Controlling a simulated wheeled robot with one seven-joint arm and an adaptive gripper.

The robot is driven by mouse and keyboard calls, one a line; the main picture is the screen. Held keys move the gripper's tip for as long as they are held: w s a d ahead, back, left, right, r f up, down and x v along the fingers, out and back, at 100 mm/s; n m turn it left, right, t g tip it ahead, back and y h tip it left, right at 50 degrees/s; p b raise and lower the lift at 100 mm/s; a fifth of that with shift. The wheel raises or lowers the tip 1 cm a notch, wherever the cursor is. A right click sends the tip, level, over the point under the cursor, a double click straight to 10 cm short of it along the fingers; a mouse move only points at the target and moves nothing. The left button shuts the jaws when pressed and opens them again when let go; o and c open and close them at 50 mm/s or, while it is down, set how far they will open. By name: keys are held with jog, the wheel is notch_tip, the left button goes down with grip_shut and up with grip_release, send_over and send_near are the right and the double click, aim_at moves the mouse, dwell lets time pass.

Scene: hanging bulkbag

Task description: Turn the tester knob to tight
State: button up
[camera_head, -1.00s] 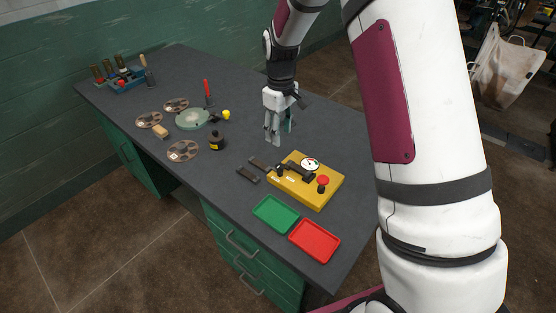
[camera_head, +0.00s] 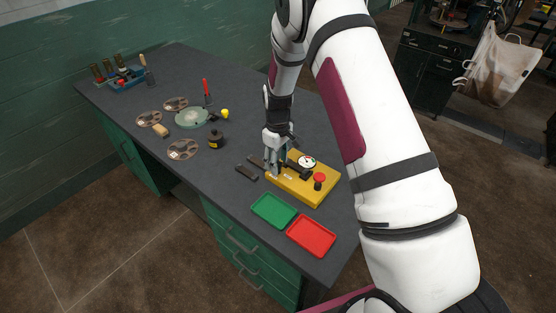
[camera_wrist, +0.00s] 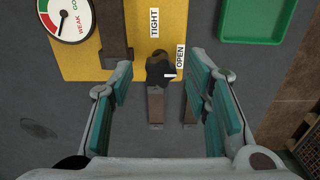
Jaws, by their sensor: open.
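The yellow tester (camera_head: 312,190) sits on the dark bench near its right end. It carries a round dial (camera_head: 307,162) and a red button (camera_head: 320,178). In the wrist view the black knob (camera_wrist: 157,66) stands at the tester's edge, its white mark pointing right to the OPEN label (camera_wrist: 180,57). The TIGHT label (camera_wrist: 154,22) is above the knob in that view. My gripper (camera_head: 272,168) is over the tester's left end. In the wrist view my gripper (camera_wrist: 163,95) is open, its teal pads either side of the knob and apart from it.
A green tray (camera_head: 274,210) and a red tray (camera_head: 311,235) lie in front of the tester. Dark metal strips (camera_head: 247,173) lie beside it. Reels, a black bottle (camera_head: 216,139) and a screwdriver (camera_head: 207,91) are further left.

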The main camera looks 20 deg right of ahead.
grip_shut()
jog(key=shift+m, duration=0.3)
jog(key=m+b, duration=0.1)
jog(key=m, duration=0.2)
jog(key=shift+m, duration=0.3)
jog(key=m+b, duration=0.1)
jog(key=m, duration=0.3)
jog(key=shift+m+b, duration=0.3)
jog(key=shift+b, duration=0.1)
jog(key=m+b, duration=0.1)
jog(key=m, duration=0.3)
jog(key=shift+m, duration=0.3)
jog(key=shift+m+b, duration=0.3)
jog(key=shift+m, duration=2)
